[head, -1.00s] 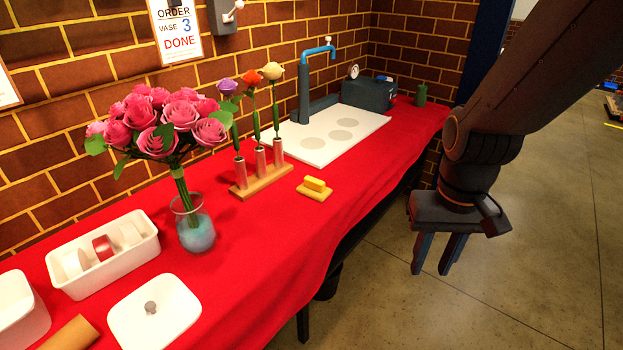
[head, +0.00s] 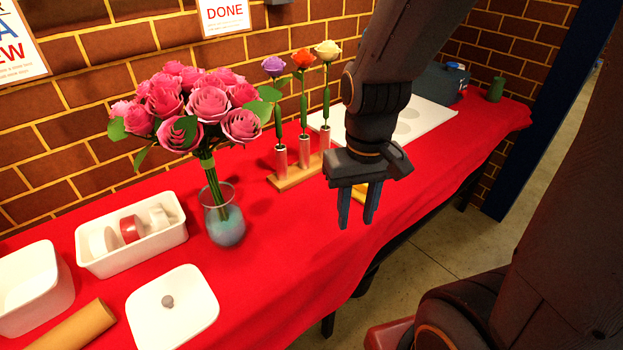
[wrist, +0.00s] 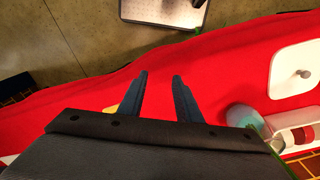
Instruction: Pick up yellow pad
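The yellow pad (head: 359,193) lies on the red tablecloth, mostly hidden behind my gripper in the head view. In the wrist view only a small yellow edge (wrist: 112,109) shows beside the left finger, above my gripper's body. My gripper (head: 357,226) points down over the front part of the table, in front of the pad and above the cloth. In the wrist view its two fingers (wrist: 160,76) are apart with only red cloth seen between them. It is open and empty.
A glass vase (head: 224,222) with pink roses stands left of my gripper. A wooden holder (head: 290,180) with three flowers is behind it. A white bin (head: 131,255) with tape rolls and a white lid (head: 172,308) lie at left. Clear cloth lies between.

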